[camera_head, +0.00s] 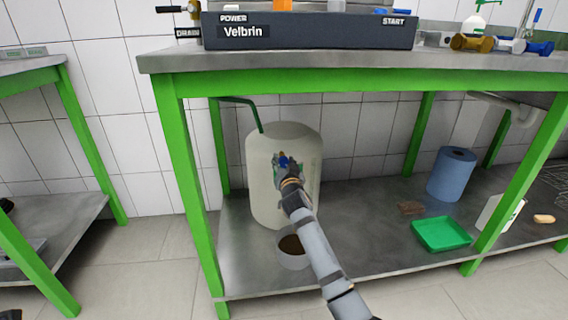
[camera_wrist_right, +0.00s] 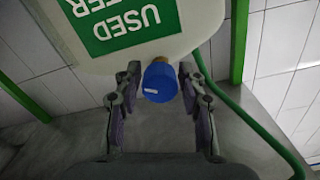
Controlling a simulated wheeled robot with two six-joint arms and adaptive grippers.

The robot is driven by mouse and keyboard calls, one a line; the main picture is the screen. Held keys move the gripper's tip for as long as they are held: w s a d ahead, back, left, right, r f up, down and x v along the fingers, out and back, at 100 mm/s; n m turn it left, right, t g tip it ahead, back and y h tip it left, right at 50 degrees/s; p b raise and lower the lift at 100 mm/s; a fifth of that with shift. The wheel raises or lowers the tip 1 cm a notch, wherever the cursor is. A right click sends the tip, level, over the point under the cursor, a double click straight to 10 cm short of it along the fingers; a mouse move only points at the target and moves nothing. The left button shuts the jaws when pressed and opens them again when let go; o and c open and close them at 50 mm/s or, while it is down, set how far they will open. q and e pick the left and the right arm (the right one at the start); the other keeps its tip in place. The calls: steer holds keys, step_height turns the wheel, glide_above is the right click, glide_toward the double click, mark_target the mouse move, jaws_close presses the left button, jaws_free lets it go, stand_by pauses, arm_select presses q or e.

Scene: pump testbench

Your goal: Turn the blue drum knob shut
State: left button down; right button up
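The pale drum (camera_head: 262,185) stands on the lower shelf under the bench, at the left end. In the right wrist view the blue knob (camera_wrist_right: 160,83) hangs on a brass stem under the drum body (camera_wrist_right: 190,25), beside the green "USED" label. My right gripper (camera_head: 287,168) is at the drum's front. In the wrist view its fingers (camera_wrist_right: 159,82) stand on either side of the knob, with narrow gaps visible. My left gripper is not in view.
A grey bowl with brown contents (camera_head: 293,260) stands below the knob, close to my right arm. A green hose (camera_wrist_right: 262,130) runs right of the knob. A green tray (camera_head: 441,234) and blue roll (camera_head: 451,175) are farther right. A green bench leg (camera_head: 186,190) stands left.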

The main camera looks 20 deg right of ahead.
jaws_close()
